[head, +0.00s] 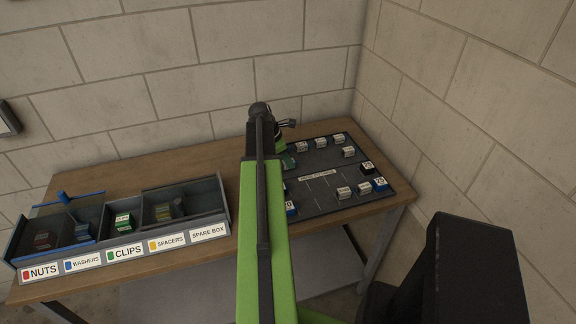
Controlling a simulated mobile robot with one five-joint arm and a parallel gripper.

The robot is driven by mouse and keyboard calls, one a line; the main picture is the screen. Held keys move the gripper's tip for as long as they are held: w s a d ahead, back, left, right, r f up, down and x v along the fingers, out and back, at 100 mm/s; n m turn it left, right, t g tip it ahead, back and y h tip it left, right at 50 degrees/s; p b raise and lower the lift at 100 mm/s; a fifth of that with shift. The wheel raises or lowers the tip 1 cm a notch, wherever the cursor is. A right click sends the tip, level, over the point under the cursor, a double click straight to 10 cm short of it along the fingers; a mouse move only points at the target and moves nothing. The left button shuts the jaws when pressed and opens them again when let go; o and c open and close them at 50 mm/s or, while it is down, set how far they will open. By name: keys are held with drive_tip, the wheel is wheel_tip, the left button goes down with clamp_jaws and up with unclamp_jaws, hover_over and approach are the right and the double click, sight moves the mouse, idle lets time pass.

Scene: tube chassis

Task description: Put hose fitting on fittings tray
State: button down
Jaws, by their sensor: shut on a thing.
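A dark flat tray (330,205) lies on the right part of the wooden bench, with several small pale, blue and black blocks around its edges. The lettering at its middle is too small to read surely. My gripper (288,123) is at the far end of my green arm, over the tray's back left corner. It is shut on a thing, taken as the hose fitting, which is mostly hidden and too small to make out. My arm covers the tray's left edge.
A compartment box (135,248) labelled nuts, washers, clips, spacers and spare box stands on the bench's left. Walls close in behind and right. The tray's middle looks clear.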

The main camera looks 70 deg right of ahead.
drive_tip(key=shift+f, duration=0.3)
drive_tip(key=c, duration=1.1)
unclamp_jaws()
drive_tip(key=shift+c, duration=0.2)
drive_tip(key=shift+r, duration=0.1)
drive_tip(key=p+v, duration=1.1)
drive_tip(key=v, duration=0.1)
drive_tip(key=shift+r+p, duration=0.15)
drive_tip(key=shift+p, duration=0.2)
drive_tip(key=shift+s, duration=0.1)
